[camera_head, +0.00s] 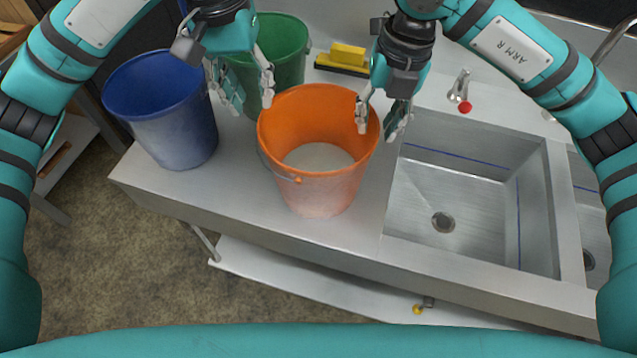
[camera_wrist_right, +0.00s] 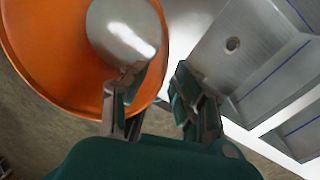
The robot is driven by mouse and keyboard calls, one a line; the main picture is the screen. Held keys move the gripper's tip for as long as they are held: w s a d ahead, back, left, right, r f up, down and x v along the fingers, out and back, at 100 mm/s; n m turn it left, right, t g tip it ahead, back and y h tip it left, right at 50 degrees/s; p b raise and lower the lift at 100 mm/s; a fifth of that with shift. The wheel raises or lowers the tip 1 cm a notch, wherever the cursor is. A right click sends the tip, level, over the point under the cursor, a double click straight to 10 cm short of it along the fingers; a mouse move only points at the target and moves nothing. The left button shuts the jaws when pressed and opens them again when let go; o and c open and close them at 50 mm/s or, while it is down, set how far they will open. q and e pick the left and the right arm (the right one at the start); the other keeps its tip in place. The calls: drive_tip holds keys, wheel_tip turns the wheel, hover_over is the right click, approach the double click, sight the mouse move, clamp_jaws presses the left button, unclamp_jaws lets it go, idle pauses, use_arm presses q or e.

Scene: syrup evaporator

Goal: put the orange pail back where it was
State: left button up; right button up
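The orange pail (camera_head: 318,185) stands upright on the steel counter, left of the sink, with its wire handle hanging down the front side. It also shows in the right wrist view (camera_wrist_right: 62,60), where I look into its pale bottom. My right gripper (camera_head: 380,120) is open at the pail's right rim. In the right wrist view its fingers (camera_wrist_right: 162,98) are apart, one over the pail's opening and one outside, with the rim between them. My left gripper (camera_head: 248,92) is open and empty near the pail's back-left rim, in front of the green pail; contact cannot be told.
A blue pail (camera_head: 170,130) stands at the counter's left end and a green pail (camera_head: 285,45) behind the orange one. A yellow brush or sponge (camera_head: 345,58) lies at the back. The sink (camera_head: 455,200) with a red-knobbed tap (camera_head: 460,90) opens to the right.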

wheel_tip(320, 180, up, 9)
drive_tip(key=shift+d+r, duration=0.2)
drive_tip(key=shift+d, duration=0.25)
